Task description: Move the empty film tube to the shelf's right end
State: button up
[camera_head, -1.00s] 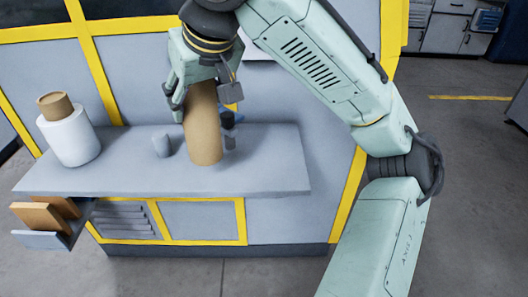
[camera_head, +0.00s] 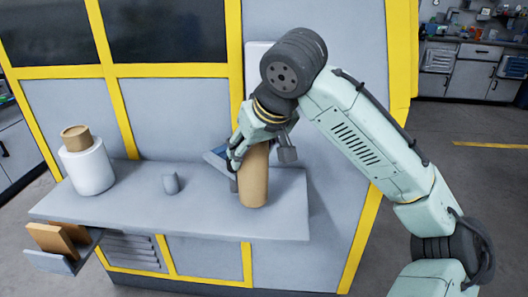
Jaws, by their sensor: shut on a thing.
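The empty film tube (camera_head: 254,178) is a brown cardboard cylinder. It stands about upright at the right part of the grey shelf (camera_head: 130,203), with some bare shelf to its right. I cannot tell whether its base touches the shelf. My gripper (camera_head: 236,160) is shut on the tube near its upper left side. My gripper and wrist hide part of the tube's top.
A white film roll (camera_head: 88,171) on a brown core stands at the shelf's left end. A small grey cup-like piece (camera_head: 171,183) is on the middle of the shelf. A dark blue-grey device (camera_head: 216,158) is behind my gripper. Brown blocks (camera_head: 52,240) sit in a tray below left.

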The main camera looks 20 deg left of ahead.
jog(key=w+f+p, duration=0.1)
jog(key=w+f, duration=0.3)
jog(key=w, duration=0.1)
jog(key=shift+w+d, duration=0.15)
jog(key=shift+w, duration=0.2)
jog(key=shift+f, duration=0.2)
jog(key=o, duration=1.3)
jog(key=shift+r, duration=0.1)
jog(key=b+v, duration=0.1)
jog(key=v, duration=1.1)
jog(key=shift+r, duration=0.1)
